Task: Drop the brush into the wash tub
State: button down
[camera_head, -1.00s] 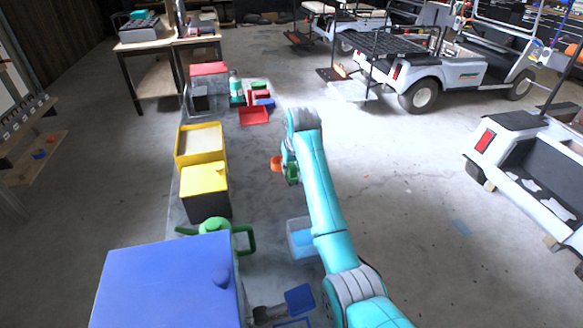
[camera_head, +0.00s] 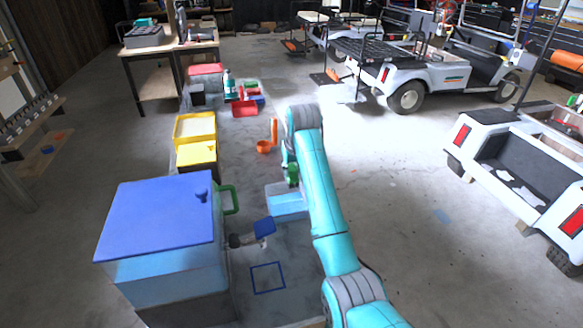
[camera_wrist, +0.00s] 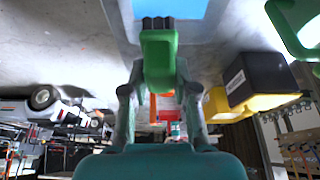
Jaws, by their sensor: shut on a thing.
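My gripper (camera_wrist: 160,95) is shut on the green brush (camera_wrist: 160,58), whose short dark bristles (camera_wrist: 157,23) point toward the top of the wrist view. In the head view the brush (camera_head: 292,175) is a small green patch beside the end of my arm. The wash tub (camera_head: 273,189) is a grey, open tub with light blue water, just below the brush in the head view. Its water (camera_wrist: 190,8) shows at the top edge of the wrist view, past the bristles. My arm hides the tub's right side. I cannot tell the brush's exact height over the tub.
A large blue-lidded box (camera_head: 160,222) stands at left, with a green handle (camera_head: 230,199) behind it. A blue scoop-like piece (camera_head: 264,228) is near the tub. Yellow bins (camera_head: 195,127) and an orange cup (camera_head: 263,147) lie beyond. Open floor and carts (camera_head: 540,165) are to the right.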

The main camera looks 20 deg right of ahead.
aim_at(292, 181)
jog(key=shift+f, duration=2.65)
jog(key=c, duration=0.8)
grip_release()
jog(key=v, duration=1)
jog(key=shift+r, duration=0.35)
jog(key=shift+s+r, duration=0.3)
jog(key=shift+r, duration=0.3)
